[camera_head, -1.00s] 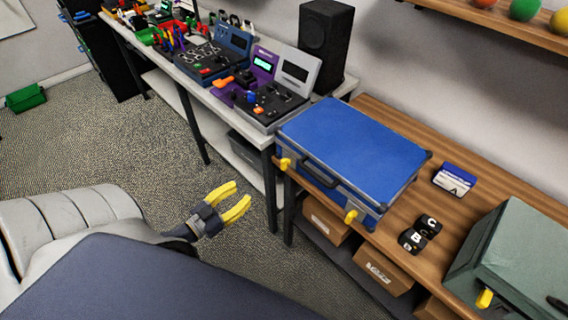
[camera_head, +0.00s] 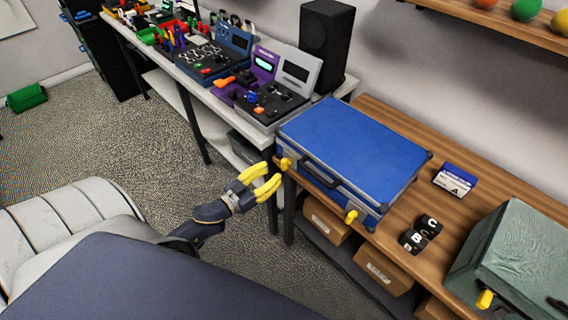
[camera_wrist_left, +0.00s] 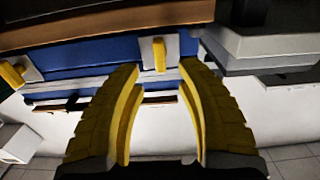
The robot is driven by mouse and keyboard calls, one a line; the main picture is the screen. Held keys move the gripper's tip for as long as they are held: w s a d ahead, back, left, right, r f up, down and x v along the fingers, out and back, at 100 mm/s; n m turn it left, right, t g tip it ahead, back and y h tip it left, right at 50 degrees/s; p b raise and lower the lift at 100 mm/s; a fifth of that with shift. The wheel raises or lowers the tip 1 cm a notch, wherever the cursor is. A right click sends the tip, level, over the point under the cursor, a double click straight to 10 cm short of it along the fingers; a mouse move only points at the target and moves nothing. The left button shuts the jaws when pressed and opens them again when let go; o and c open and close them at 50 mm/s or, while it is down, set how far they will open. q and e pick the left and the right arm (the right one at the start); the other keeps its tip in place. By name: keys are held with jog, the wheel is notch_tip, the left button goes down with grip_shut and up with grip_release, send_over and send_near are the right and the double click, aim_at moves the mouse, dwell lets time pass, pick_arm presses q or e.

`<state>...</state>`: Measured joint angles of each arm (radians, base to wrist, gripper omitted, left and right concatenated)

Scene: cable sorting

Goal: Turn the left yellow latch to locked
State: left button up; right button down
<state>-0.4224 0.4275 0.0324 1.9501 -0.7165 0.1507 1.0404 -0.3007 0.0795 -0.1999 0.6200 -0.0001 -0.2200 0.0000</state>
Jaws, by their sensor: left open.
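The blue case (camera_head: 352,150) lies closed on the wooden bench, with two yellow latches on its front side. The left yellow latch (camera_head: 286,164) is at the case's left front corner. The right yellow latch (camera_head: 351,216) is farther along the same side. My left gripper (camera_head: 271,176) has yellow fingers and is open and empty, just in front of the left latch. In the left wrist view the left latch (camera_wrist_left: 158,54) shows upright in the gap between the fingertips (camera_wrist_left: 160,68), just beyond them. I see no clear contact. My right gripper is not in view.
A grey-green case (camera_head: 518,262) with a yellow latch (camera_head: 485,299) stands at the right. A labelled box (camera_head: 455,180) and black lettered blocks (camera_head: 420,235) lie between the cases. A grey table (camera_head: 262,140) with devices adjoins on the left. Cardboard boxes (camera_head: 381,273) sit below the bench.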

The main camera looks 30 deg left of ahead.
aim_at(282, 165)
pick_arm(q)
jog(key=shift+x, duration=3.15)
grip_shut()
